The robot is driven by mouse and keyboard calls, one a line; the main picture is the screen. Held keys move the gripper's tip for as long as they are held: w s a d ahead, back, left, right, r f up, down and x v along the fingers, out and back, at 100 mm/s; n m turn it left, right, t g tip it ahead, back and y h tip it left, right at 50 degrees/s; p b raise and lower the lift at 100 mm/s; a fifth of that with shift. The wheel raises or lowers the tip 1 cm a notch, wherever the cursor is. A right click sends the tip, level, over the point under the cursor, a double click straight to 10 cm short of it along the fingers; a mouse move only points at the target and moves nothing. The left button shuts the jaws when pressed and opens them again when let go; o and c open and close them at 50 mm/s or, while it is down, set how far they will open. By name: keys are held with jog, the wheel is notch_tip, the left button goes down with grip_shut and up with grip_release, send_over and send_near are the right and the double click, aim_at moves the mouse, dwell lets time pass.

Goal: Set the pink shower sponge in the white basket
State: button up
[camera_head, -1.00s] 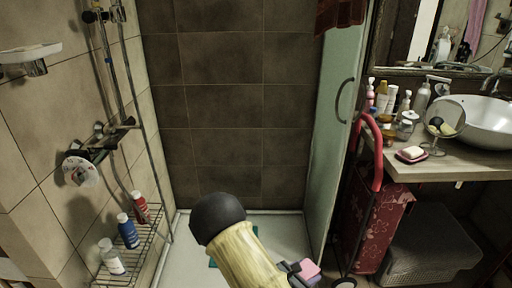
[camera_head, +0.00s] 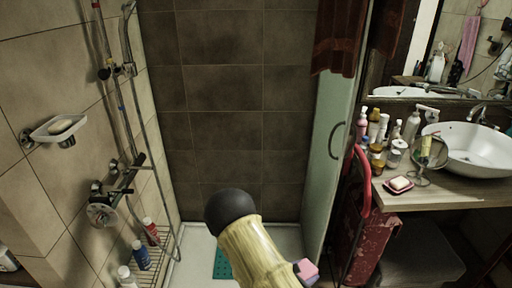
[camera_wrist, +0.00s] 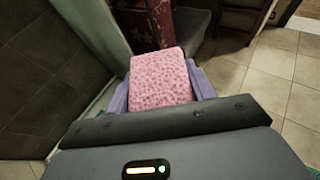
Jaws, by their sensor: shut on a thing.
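The pink shower sponge (camera_wrist: 160,78) is a pink block with a speckled, porous face. My gripper (camera_wrist: 163,88) is shut on it, with a purple-grey finger on either side of it in the wrist view. In the head view the sponge (camera_head: 307,268) shows small at the end of my arm, low and right of centre, in front of the shower opening. My gripper (camera_head: 302,267) is partly hidden there by my own arm. I do not see a white basket in either current view.
A glass shower door (camera_head: 328,150) stands right of the arm, beside a red cart (camera_head: 362,225). A washstand (camera_head: 440,190) with bottles, a soap dish (camera_head: 398,184) and a basin (camera_head: 470,147) is at right. Bottles stand on a wire rack (camera_head: 160,240) at left. Tiled floor (camera_wrist: 270,75) is open in the wrist view.

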aim_at(307, 268)
notch_tip(307, 268, up, 4)
jog(key=p, duration=0.3)
jog(key=shift+r+p, duration=0.15)
jog(key=shift+p, duration=0.25)
jog(key=shift+w+d+f+n, duration=0.2)
jog(key=shift+d+f+n, duration=0.1)
jog(key=f+n+t+y, duration=0.1)
jog(key=w+f+n+t+y, duration=0.1)
jog(key=f+n+y, duration=0.1)
jog(key=w+d+f+n+t+y, duration=0.1)
jog(key=n+y, duration=0.1)
jog(key=shift+f+t, duration=0.35)
jog(key=shift+t, duration=0.05)
notch_tip(307, 268, down, 5)
jog(key=s+a+n+t+y, duration=0.1)
jog(key=s+n+y, duration=0.1)
jog(key=n+y, duration=0.2)
jog(key=shift+s+a+f+n+y, duration=0.2)
jog(key=shift+s+a+n+y, duration=0.1)
jog(key=shift+y, duration=0.5)
